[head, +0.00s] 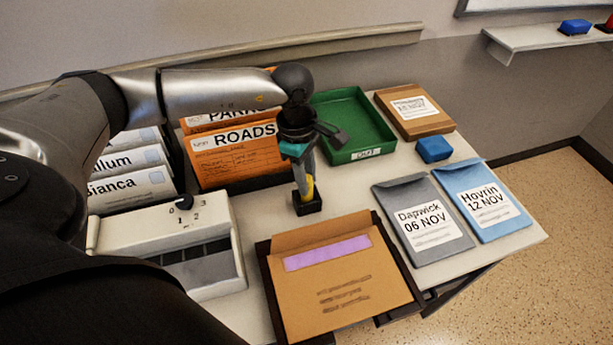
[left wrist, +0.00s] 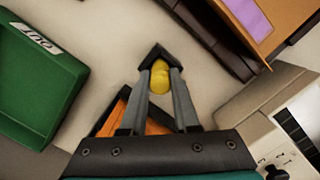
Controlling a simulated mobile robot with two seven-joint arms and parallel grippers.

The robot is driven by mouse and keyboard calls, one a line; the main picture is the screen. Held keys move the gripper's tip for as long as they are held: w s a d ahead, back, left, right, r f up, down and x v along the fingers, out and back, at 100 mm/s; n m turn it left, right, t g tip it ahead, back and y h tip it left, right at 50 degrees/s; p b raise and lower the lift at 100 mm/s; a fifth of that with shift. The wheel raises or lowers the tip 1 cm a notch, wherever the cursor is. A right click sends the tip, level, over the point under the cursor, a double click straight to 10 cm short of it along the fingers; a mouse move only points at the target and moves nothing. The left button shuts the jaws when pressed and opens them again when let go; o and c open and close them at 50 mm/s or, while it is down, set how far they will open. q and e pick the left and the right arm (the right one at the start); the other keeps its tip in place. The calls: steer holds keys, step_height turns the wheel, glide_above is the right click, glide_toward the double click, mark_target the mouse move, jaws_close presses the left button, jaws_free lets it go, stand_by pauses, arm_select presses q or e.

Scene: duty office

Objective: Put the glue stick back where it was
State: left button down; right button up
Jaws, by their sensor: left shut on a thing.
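The yellow glue stick (head: 308,189) is held upright, or nearly so, by my left gripper (head: 302,181). In the left wrist view the glue stick (left wrist: 160,80) shows between the two fingertips (left wrist: 159,75), and the gripper is shut on it. My right gripper is not in view.
Orange folders (head: 235,155) stand behind the gripper. A green tray (head: 350,152) is at the back. A brown envelope (head: 335,307) lies in a dark tray in front. A beige punch-like device (head: 165,225) is at left. Bare desk lies right of the holder.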

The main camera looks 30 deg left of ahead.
arm_select(q)
steer(key=c, duration=0.7)
jaws_free()
steer(key=shift+o, duration=0.2)
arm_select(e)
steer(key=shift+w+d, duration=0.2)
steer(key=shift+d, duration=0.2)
arm_select(q)
steer(key=shift+r, duration=0.15)
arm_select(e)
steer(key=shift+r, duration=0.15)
arm_select(q)
steer(key=shift+r+p, duration=0.3)
steer(key=shift+r, duration=0.05)
step_height(320, 180, up, 11)
steer(key=a+p, duration=0.1)
steer(key=shift+a+r+p, duration=0.15)
steer(key=shift+a+p, duration=0.1)
steer(key=shift+p, duration=0.1)
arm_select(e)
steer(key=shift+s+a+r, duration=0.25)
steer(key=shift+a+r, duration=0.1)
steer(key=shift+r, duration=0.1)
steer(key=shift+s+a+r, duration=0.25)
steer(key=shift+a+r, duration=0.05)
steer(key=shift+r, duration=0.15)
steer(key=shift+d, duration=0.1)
